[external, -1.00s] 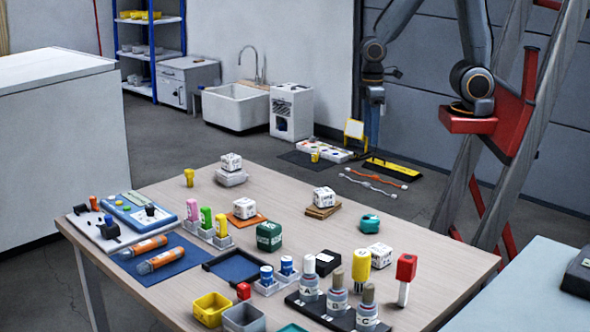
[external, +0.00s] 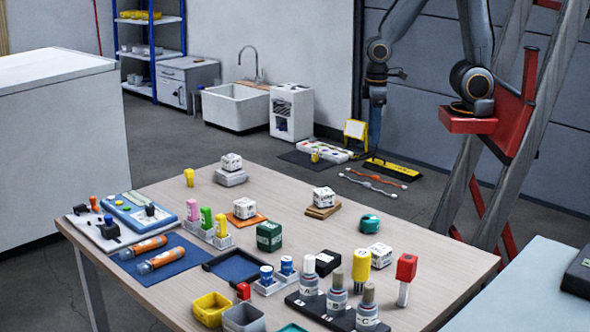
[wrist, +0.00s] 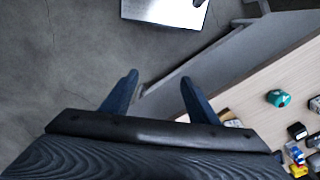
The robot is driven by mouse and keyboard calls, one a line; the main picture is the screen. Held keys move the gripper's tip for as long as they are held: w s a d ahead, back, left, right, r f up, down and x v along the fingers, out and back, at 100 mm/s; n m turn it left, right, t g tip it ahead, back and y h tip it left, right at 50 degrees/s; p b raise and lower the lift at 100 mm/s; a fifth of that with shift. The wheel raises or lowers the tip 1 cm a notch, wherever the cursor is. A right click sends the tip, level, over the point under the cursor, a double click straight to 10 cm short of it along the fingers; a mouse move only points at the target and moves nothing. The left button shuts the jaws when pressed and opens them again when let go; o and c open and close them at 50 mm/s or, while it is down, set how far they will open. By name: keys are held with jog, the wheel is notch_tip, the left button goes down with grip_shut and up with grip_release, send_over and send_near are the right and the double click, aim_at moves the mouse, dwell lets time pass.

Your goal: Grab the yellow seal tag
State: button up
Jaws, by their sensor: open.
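I cannot tell for certain which thing is the yellow seal tag. A small yellow piece (external: 189,177) stands at the table's far left corner. A long yellow strip with dark parts (external: 402,172) lies on the floor beyond the table. My gripper (external: 374,150) hangs pointing down beyond the table, and in the picture its tips overlap the left end of the strip. In the wrist view my gripper (wrist: 158,76) has its two blue fingers spread apart with nothing between them. No yellow tag shows between or near the fingers there.
An orange band (external: 375,180) and a white band lie on the floor near the strip. A yellow-framed sign (external: 355,130) stands behind. The table (external: 290,185) holds several blocks, stamps and bins. A red and grey frame (external: 515,110) rises at right. A pale plate (wrist: 165,10) shows in the wrist view.

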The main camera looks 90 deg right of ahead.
dwell(0.4)
jog(key=c, duration=0.3)
jog(key=n+t+y+b, duration=0.35)
jog(key=n+b, duration=0.35)
jog(key=b, duration=0.7)
send_over(189, 170)
jog(key=s+d, duration=0.1)
jog(key=s, duration=0.2)
notch_tip(189, 170, down, 4)
jog(key=shift+h, duration=0.55)
jog(key=x, duration=0.7)
jog(key=shift+w+d, duration=0.1)
jog(key=shift+w, duration=0.3)
grip_shut()
jog(key=shift+r, duration=0.15)
